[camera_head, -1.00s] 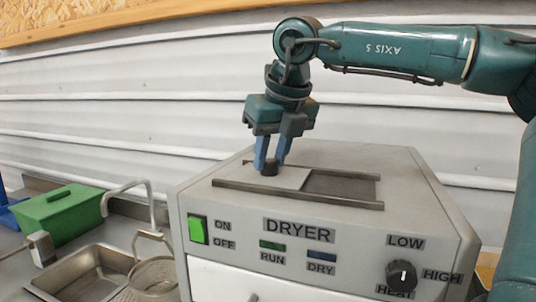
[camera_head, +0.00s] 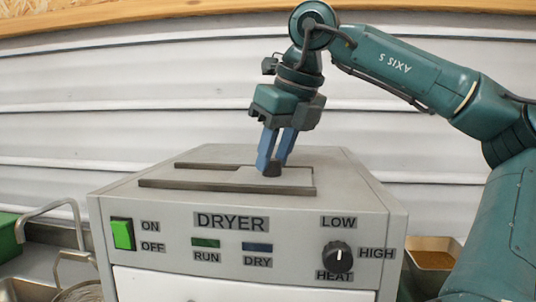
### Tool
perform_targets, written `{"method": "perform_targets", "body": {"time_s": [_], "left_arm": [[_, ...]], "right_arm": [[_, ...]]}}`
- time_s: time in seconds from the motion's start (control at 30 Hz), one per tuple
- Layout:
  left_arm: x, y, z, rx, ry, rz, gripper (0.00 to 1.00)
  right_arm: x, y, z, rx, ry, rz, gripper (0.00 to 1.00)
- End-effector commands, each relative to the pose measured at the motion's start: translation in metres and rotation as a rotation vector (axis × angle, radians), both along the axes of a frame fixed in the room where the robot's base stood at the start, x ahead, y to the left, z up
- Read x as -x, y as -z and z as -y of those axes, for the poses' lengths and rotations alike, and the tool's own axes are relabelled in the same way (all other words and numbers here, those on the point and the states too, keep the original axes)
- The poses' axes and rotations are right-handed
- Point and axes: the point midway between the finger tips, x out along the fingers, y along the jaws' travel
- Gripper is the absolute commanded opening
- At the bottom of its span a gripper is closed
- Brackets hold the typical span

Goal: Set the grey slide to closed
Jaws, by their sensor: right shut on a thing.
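The grey slide (camera_head: 297,178) is a flat plate between two dark rails (camera_head: 220,187) on top of the grey dryer (camera_head: 360,187). It sits at the right end of the rails, and no dark opening shows there. Its small dark knob (camera_head: 272,170) stands up from the plate. My right gripper (camera_head: 273,164) comes down from above, slightly tilted, with its blue fingers shut on the knob. The fingertips hide part of the knob. My left gripper is not in view.
The dryer front has a green switch (camera_head: 123,234), a RUN light (camera_head: 206,243), a DRY light (camera_head: 257,247) and a black heat dial (camera_head: 338,257). A metal-handled green box (camera_head: 9,238) is at the left. A tray of brown material (camera_head: 432,260) stands at the right.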

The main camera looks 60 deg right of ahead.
Motion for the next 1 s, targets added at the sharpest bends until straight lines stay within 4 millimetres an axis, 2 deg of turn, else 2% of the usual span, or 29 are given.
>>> {"method": "perform_targets", "body": {"time_s": [0.03,0.07,0.3,0.53,0.67,0.77,1.0], "left_arm": [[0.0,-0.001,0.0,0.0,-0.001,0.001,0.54],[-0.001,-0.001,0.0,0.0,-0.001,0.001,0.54],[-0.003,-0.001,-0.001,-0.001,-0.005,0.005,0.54],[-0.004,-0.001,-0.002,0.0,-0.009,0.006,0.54],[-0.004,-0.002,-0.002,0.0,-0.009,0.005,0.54],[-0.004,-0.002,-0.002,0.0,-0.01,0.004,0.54],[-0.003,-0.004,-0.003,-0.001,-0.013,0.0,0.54]], "right_arm": [[0.001,-0.002,0.001,0.005,0.005,-0.002,0.0],[0.001,-0.002,0.002,0.006,0.005,-0.002,0.3],[0.001,-0.001,0.001,0.004,0.003,-0.004,0.49],[0.001,-0.001,0.001,0.003,0.002,-0.004,0.5],[0.003,-0.008,0.001,0.004,0.005,-0.003,0.5],[0.009,-0.022,-0.001,0.005,0.004,-0.001,0.5],[0.029,-0.073,-0.005,0.006,0.007,0.0,0.5]]}}
